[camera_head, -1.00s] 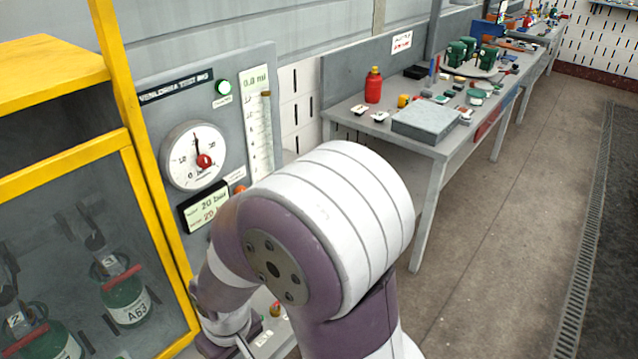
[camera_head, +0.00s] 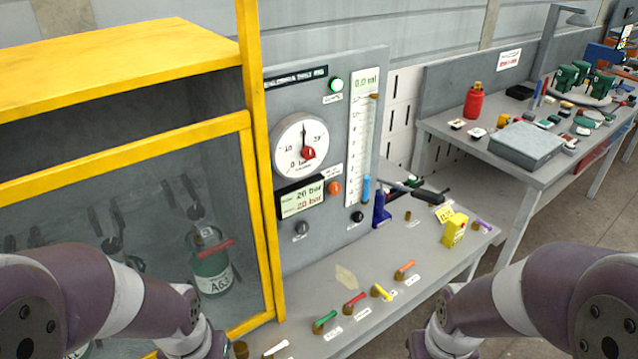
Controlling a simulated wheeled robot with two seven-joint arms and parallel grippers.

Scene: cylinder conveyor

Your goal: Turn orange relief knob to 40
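An orange round knob (camera_head: 334,188) sits on the upright grey test panel (camera_head: 362,55), just right of a small display (camera_head: 300,197). The display shows two lines that both seem to read 20 bar. Above it a round white dial gauge (camera_head: 301,146) has its needle pointing about straight up and a red mark at its lower right. My two arms enter from the bottom left and bottom right, well short of the panel. Their wrists show at the bottom edge; both grippers are out of view.
Below the panel, the bench holds several coloured levers, including an orange one (camera_head: 405,268), a blue bottle (camera_head: 381,208) and a yellow block (camera_head: 455,230). Another bench with a red bottle (camera_head: 474,102) stands right.

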